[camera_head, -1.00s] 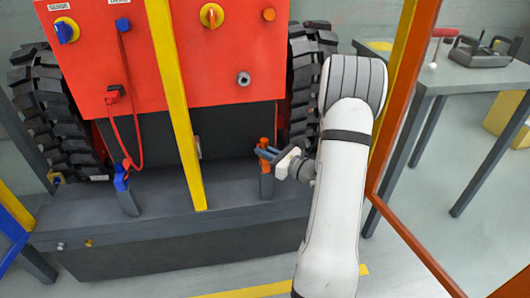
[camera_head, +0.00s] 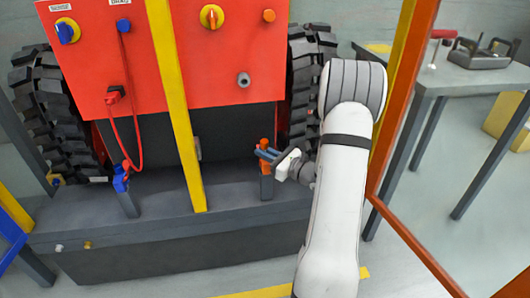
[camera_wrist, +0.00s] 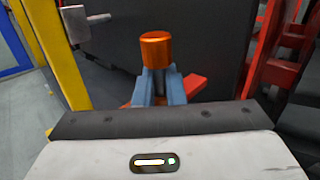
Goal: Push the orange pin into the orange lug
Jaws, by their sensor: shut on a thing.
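The orange pin (camera_head: 264,143) stands upright above the orange lug (camera_head: 266,168), which is on top of a short dark post on the grey ledge. My gripper (camera_head: 267,153) comes in from the right, and its blue-grey fingers are shut on the pin. In the wrist view the pin's round orange head (camera_wrist: 156,48) sticks up above the fingertips (camera_wrist: 158,85). The fingers hide the pin's lower part, so I cannot tell how deep it sits in the lug.
A yellow upright bar (camera_head: 178,110) stands left of the gripper. A blue pin and lug (camera_head: 121,180) are further left on the ledge (camera_head: 160,225). The red panel (camera_head: 220,70) and black tracks (camera_head: 303,90) are behind. An orange frame post (camera_head: 392,120) stands right of my arm.

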